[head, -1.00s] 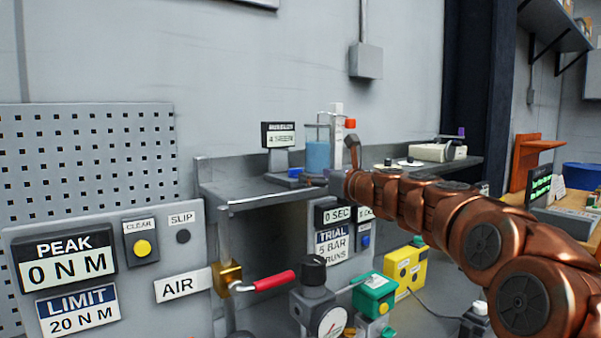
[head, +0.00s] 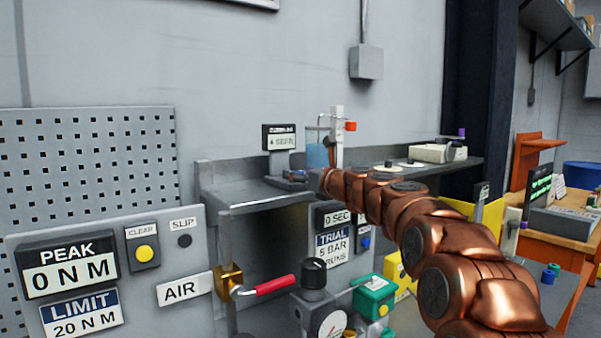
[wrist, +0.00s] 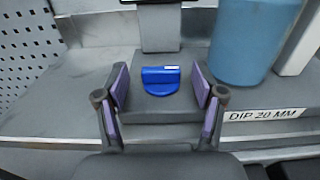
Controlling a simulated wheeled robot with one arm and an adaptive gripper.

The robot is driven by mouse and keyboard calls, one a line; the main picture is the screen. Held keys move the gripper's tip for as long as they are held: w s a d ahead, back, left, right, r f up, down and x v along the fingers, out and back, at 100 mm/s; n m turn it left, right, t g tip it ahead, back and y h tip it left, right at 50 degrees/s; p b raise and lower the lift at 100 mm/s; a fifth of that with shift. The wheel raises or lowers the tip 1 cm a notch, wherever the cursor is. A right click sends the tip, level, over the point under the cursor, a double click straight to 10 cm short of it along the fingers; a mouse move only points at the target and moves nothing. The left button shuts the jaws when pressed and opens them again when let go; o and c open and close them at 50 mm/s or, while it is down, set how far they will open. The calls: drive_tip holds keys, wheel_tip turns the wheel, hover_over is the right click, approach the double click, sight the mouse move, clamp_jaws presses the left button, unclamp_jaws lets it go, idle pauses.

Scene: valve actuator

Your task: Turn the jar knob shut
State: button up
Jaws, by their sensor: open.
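The blue knob (wrist: 160,80) sits on a grey block at the middle of the wrist view, with a small white mark at its top right. The blue jar (wrist: 241,40) stands right behind it, and it also shows in the head view (head: 317,155), partly hidden by the arm. My gripper (wrist: 160,92) is open, with one purple-padded finger on each side of the knob and a gap on both sides. In the head view the gripper end is small and the knob is hidden or too small to make out.
A label reading DIP 20 MM (wrist: 263,115) is on the block's right. The grey shelf (head: 250,193) carries a display on a post (head: 280,138). A red-handled air valve (head: 268,286) and a green box (head: 375,295) stand below the shelf.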

drive_tip(key=shift+w, duration=0.1)
drive_tip(key=shift+c, duration=0.4)
drive_tip(key=c, duration=1.1)
drive_tip(key=shift+o, duration=0.2)
drive_tip(key=shift+w+r+n+g+y+p, duration=0.1)
drive_tip(key=shift+n+g+y+p, duration=0.5)
drive_tip(key=shift+p, duration=0.6)
drive_tip(key=y+p, duration=0.1)
drive_tip(key=n+g+p, duration=0.1)
drive_tip(key=p, duration=0.1)
drive_tip(key=shift+w+d+r+y, duration=0.15)
drive_tip(key=shift+d+y, duration=0.05)
drive_tip(key=shift+y, duration=0.2)
drive_tip(key=n+g+y+p, duration=0.2)
drive_tip(key=p, duration=0.2)
drive_tip(key=shift+w+d+g+p, duration=0.1)
drive_tip(key=shift+g+p, duration=0.3)
drive_tip(key=shift+f+n+g+p, duration=0.25)
drive_tip(key=shift+n+g+p, duration=0.15)
drive_tip(key=shift+p, duration=0.15)
drive_tip(key=shift+w+d+f+n+g+y+p, duration=0.1)
drive_tip(key=shift+w+n+g+y+p, duration=0.05)
drive_tip(key=shift+n+g+y+p, duration=0.9)
drive_tip(key=shift+n+g, duration=0.25)
drive_tip(key=shift+g, duration=0.4)
